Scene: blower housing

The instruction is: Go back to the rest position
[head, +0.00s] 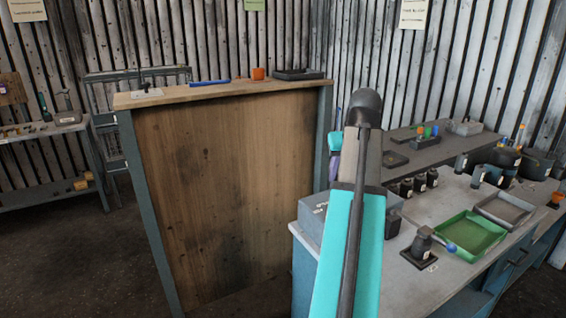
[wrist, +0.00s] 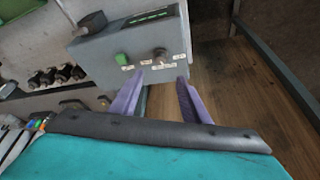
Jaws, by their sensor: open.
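My gripper (wrist: 160,92) shows in the wrist view as two purple fingers. They are spread apart with nothing held between them. Beyond them is a grey control box (wrist: 125,50) with a green button, a dark knob and small white labels; I cannot tell the exact distance to it. In the head view my teal arm rises through the middle right. A purple part (head: 335,143) of my gripper peeks out at its left edge; the rest is hidden behind the arm.
A tall wooden-sided bench (head: 225,180) stands left of my arm, with an orange cup (head: 258,73) and a dark tray (head: 298,74) on top. At right, a workbench holds a green tray (head: 467,236), a grey tray (head: 504,209) and several dark bottles. Open floor (head: 70,250) lies at left.

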